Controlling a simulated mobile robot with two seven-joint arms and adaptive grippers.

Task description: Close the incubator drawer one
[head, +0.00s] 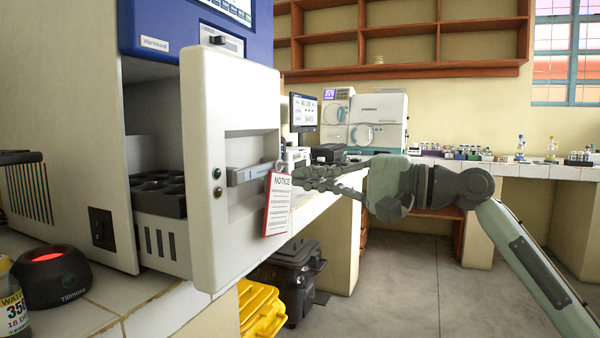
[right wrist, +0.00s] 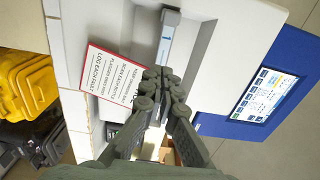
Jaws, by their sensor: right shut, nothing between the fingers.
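The incubator drawer (head: 228,240) is pulled out of the blue and white incubator (head: 60,100), with a gap behind its tall white front. A dark tray with round wells (head: 158,195) shows inside. The grey bar handle (head: 250,174) lies across a recess in the front; it also shows in the right wrist view (right wrist: 168,38). My right gripper (head: 290,178) is shut and empty, its fingertips close to the handle's right end. Whether they touch it I cannot tell. In the right wrist view its fingers (right wrist: 163,85) point toward the drawer front. My left gripper is not in view.
A red-backed notice card (head: 278,205) hangs by the handle's end, beside my right fingertips. A black device with a red light (head: 55,278) and a bottle (head: 12,300) stand at lower left. Yellow (head: 262,308) and black (head: 290,275) bins stand below. Floor at right is clear.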

